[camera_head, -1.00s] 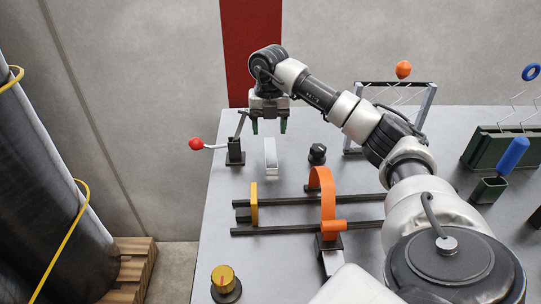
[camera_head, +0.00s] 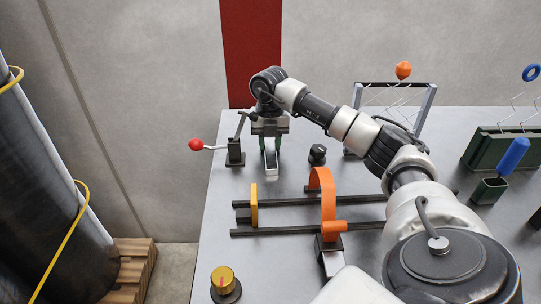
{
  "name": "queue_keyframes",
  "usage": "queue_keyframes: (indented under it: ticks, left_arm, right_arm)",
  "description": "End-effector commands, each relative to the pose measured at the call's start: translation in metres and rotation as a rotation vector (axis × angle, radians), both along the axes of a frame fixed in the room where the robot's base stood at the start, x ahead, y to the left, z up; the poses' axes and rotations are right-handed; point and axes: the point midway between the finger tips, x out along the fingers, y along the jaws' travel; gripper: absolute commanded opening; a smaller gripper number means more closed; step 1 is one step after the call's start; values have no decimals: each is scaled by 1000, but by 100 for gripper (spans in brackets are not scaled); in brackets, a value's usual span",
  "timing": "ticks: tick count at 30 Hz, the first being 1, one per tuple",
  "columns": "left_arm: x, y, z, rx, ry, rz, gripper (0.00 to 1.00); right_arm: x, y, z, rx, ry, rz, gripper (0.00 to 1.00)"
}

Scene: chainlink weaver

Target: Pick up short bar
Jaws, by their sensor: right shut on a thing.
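The short bar (camera_head: 271,162) is a small white-grey bar near the far left part of the grey table. My right gripper (camera_head: 270,148) reaches down over it with green-tipped fingers on both sides and is shut on it. The upper end of the bar is between the fingers, and the lower end shows below them. I cannot tell whether the bar is off the table. My left gripper is not in view.
A red-knobbed lever (camera_head: 196,145) stands just left of the gripper, and a black knob (camera_head: 317,154) to its right. Dark rails with an orange arch (camera_head: 328,204) and a yellow plate (camera_head: 254,204) lie nearer. A yellow knob (camera_head: 223,279) stands at the front left.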

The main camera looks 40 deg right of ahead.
Motion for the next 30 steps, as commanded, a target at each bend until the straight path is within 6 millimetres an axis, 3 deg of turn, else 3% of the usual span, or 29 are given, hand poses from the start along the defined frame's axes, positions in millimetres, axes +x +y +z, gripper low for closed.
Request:
queue_keyframes:
  ticks: [11, 17, 30]
  left_arm:
    - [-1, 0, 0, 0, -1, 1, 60]
    - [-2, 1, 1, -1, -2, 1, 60]
    - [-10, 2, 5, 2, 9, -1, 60]
  right_arm:
    - [0, 0, 3, 2, -3, 0, 0]
    - [1, 0, 17, 1, -5, 0, 0]
    - [1, 0, 96, 1, -6, 0, 0]
